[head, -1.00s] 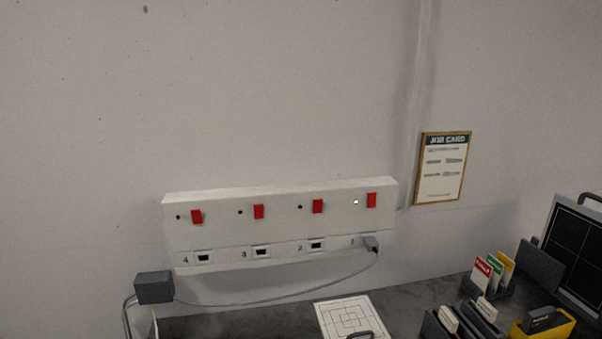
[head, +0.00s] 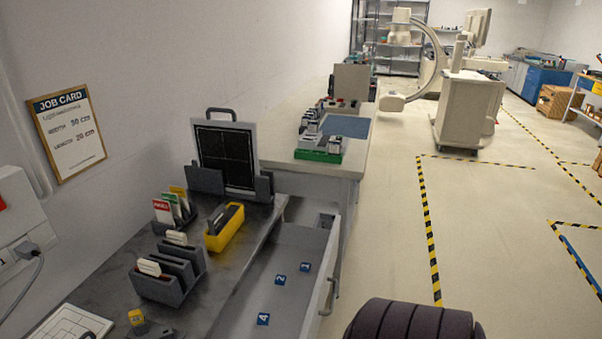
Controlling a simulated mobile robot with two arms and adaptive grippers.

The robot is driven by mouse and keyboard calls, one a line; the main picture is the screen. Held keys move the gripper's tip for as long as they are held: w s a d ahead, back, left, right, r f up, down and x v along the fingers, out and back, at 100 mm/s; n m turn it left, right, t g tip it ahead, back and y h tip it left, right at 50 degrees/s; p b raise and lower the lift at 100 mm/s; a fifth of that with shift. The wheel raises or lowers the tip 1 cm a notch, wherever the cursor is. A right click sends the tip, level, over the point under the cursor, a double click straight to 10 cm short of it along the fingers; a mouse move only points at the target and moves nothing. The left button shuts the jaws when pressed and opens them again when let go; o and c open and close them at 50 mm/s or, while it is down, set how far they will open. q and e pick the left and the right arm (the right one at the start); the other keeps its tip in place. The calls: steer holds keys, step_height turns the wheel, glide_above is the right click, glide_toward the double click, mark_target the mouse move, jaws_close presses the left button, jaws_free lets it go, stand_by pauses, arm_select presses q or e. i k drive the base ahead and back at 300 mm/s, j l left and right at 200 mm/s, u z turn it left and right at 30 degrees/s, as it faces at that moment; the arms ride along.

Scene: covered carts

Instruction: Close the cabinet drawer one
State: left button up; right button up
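An open grey drawer (head: 262,287) sticks out to the right from under the dark worktop (head: 100,279). Its front panel, with a pale bar handle (head: 329,294), faces the aisle. Blue tags marked 1 (head: 305,267), 2 (head: 280,280) and 4 (head: 263,319) lie inside it. The drawer's near end is cut off by the bottom edge of the view. I see no number on the drawer front. Neither of my grippers is in view.
A yellow tray (head: 224,229), a grey card rack (head: 168,277) and a dark framed panel (head: 226,157) stand on the worktop. A pale counter (head: 279,143) adjoins beyond. A dark ribbed form is at the bottom edge.

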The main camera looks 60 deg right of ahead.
mark_target(295, 309)
steer(key=k+z, duration=0.1)
steer(key=z, duration=1.95)
